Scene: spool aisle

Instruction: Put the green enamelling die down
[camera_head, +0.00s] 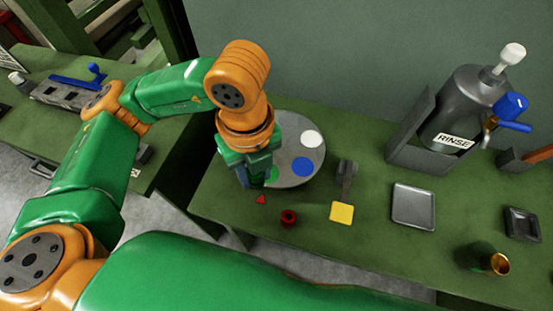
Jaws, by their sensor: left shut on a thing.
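My left gripper (245,178) points down at the left edge of a round grey plate (288,130) on the green bench. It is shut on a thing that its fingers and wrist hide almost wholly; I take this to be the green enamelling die. The plate carries a white spot (311,139), a blue spot (303,166) and a partly covered green spot (273,174) beside the gripper. I cannot tell whether the held thing touches the plate. My right gripper is out of view.
A small red piece (261,199), a dark red ring-like piece (289,217) and a yellow square (341,212) lie in front of the plate. A grey tray (413,206), brass-rimmed cup (497,263) and RINSE bottle (462,108) stand to the right. Bare bench lies between them.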

